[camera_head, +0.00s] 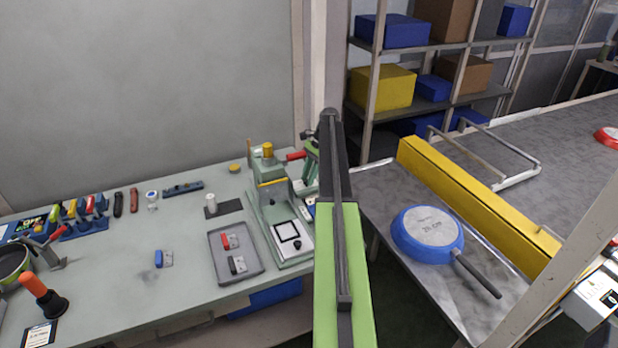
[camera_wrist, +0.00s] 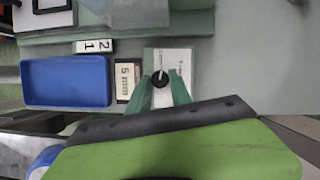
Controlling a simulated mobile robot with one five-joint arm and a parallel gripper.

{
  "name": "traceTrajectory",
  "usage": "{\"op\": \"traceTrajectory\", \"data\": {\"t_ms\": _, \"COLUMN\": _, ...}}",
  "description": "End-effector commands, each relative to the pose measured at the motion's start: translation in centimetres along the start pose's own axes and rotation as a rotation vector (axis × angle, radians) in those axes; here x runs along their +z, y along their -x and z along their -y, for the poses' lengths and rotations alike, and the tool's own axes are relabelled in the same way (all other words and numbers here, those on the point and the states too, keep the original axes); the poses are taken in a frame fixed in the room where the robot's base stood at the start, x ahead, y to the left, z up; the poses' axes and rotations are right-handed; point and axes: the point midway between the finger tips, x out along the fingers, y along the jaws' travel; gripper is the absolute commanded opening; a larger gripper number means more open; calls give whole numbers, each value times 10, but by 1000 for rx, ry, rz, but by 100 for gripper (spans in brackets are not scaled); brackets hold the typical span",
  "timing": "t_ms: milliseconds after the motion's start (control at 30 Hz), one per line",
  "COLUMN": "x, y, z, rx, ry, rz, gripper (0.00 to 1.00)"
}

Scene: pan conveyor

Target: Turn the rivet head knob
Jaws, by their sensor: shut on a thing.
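The rivet head knob (camera_wrist: 160,78) shows in the wrist view as a small round black knob with a white pointer line. It sits on a pale plate (camera_wrist: 183,58) with small print on it. My gripper (camera_wrist: 161,86) has its two green fingers on either side of the knob and is shut on it. The pointer runs roughly up and down in the wrist view, slightly tilted.
A blue tray (camera_wrist: 68,82), a counter marked 2 and 1 (camera_wrist: 95,46) and a card with a 5 (camera_wrist: 128,80) lie left of the knob. The head view shows a green press (camera_head: 270,205), a grey tray (camera_head: 218,270) and a blue pan (camera_head: 410,236) on the conveyor.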

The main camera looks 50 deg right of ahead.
Motion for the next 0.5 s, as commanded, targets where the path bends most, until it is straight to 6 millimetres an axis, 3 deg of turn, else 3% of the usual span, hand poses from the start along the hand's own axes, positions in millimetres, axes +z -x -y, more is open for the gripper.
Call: {"op": "traceTrajectory", "data": {"t_ms": 500, "x": 0, "y": 0, "z": 2, "rx": 75, "ry": 179, "rz": -1, "gripper": 0}}
